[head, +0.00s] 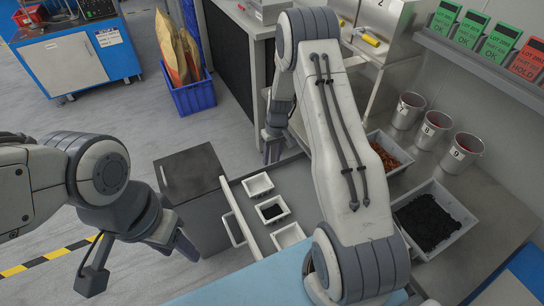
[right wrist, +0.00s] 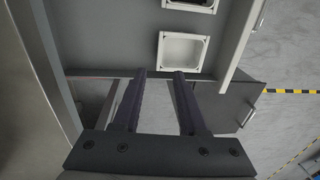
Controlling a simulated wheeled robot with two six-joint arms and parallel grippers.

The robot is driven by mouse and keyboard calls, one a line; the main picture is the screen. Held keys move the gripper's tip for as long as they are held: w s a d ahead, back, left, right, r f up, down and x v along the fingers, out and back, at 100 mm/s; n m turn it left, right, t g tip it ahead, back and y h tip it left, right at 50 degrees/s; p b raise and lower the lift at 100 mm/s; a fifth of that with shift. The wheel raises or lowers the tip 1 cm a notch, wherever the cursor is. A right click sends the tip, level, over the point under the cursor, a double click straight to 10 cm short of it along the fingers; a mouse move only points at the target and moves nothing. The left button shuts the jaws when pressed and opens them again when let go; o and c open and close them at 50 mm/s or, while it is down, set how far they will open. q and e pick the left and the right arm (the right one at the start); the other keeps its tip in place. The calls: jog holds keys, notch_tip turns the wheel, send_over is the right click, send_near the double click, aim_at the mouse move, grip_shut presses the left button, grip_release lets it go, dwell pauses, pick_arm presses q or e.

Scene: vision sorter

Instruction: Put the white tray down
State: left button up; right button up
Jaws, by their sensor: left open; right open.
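Three small white trays sit in a row in an open grey drawer. The far white tray (head: 258,185) is empty; it also shows in the right wrist view (right wrist: 183,50), upright on the drawer floor. The middle tray (head: 272,211) holds dark material. The near tray (head: 289,236) looks empty and is partly hidden by my right arm. My right gripper (head: 273,146) is open just past the far tray; in the right wrist view its fingers (right wrist: 160,75) are apart with nothing between them. My left gripper (head: 174,242) is open and empty, left of the drawer.
The drawer's pale front (head: 240,215) with its handle faces left, beside a dark grey cabinet (head: 190,174). Bins of orange parts (head: 389,153) and black parts (head: 432,222) stand on the bench at right, near several numbered metal buckets (head: 408,111). A blue crate (head: 190,95) stands on the floor.

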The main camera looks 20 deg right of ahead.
jog(key=s+a+r+n, duration=0.2)
jog(key=s+a+r, duration=0.2)
jog(key=a+r, duration=0.4)
jog(key=s+a+r+n, duration=0.1)
jog(key=s+a+r, duration=0.3)
jog(key=a+r, duration=0.4)
jog(key=s+a+r+n, duration=0.1)
jog(key=s+a+r, duration=0.1)
jog(key=s, duration=0.5)
jog(key=s+a+r+n, duration=0.1)
jog(key=s+r, duration=0.2)
jog(key=s, duration=0.4)
jog(key=s+a+r+n, duration=0.2)
jog(key=s+r, duration=0.1)
jog(key=s, duration=0.5)
jog(key=shift+a+r, duration=0.2)
jog(key=shift+a, duration=0.1)
